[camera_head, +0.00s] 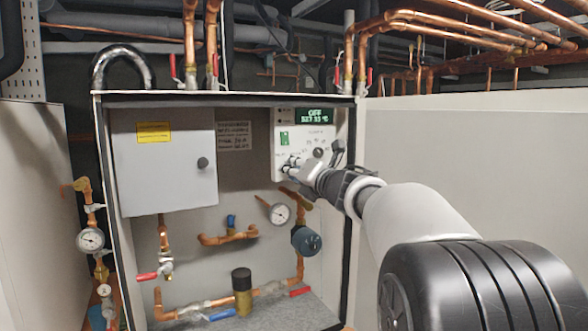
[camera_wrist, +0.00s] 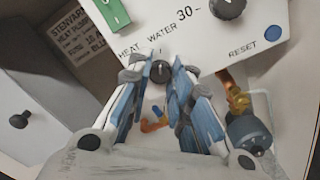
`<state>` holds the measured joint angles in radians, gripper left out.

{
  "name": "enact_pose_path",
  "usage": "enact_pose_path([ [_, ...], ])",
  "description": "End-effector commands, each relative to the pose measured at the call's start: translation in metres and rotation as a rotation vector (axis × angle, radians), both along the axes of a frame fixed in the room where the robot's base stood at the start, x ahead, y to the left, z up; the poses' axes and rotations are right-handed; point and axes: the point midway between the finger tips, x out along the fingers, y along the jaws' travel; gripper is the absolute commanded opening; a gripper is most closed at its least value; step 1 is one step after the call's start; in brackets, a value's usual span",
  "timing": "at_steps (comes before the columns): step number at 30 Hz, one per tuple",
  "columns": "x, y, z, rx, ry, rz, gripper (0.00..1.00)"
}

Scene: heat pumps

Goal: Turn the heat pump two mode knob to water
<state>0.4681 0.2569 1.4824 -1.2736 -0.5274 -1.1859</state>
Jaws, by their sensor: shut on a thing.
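The white control panel of the heat pump (camera_head: 283,142) is mounted at the upper right inside the open cabinet. Its small dark mode knob (camera_wrist: 160,70) sits just below the HEAT and WATER labels in the wrist view. A short light mark on the knob points roughly up in that picture; its exact setting is hard to tell. My gripper (camera_wrist: 160,76) is shut on the mode knob, with one blue-padded finger on each side. In the head view my gripper (camera_head: 290,166) reaches the panel's lower part from the right and hides the knob.
A green display (camera_head: 315,115) reads OFF on top. Near the knob are a green switch (camera_wrist: 113,12), a larger black dial (camera_wrist: 229,7) and a blue RESET button (camera_wrist: 273,33). Copper pipes, a gauge (camera_head: 279,214) and a dark blue pump (camera_head: 306,240) lie below.

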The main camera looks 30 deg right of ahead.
Motion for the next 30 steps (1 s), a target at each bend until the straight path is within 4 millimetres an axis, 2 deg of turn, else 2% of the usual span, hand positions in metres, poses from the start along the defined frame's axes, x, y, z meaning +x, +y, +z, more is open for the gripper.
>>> enact_pose_path([
  [13,0.0002,0.0001,-0.0011,0.012,0.002,0.0,0.0],
  [14,0.0002,0.0001,-0.0011,0.012,0.002,0.0,0.2],
  [15,0.0001,0.0,-0.0012,0.011,0.002,0.0,0.23],
  [23,0.0001,0.0001,-0.0006,0.01,0.001,0.001,0.4],
  [30,0.0,0.0001,-0.0002,0.01,0.0,0.0,0.41],
])
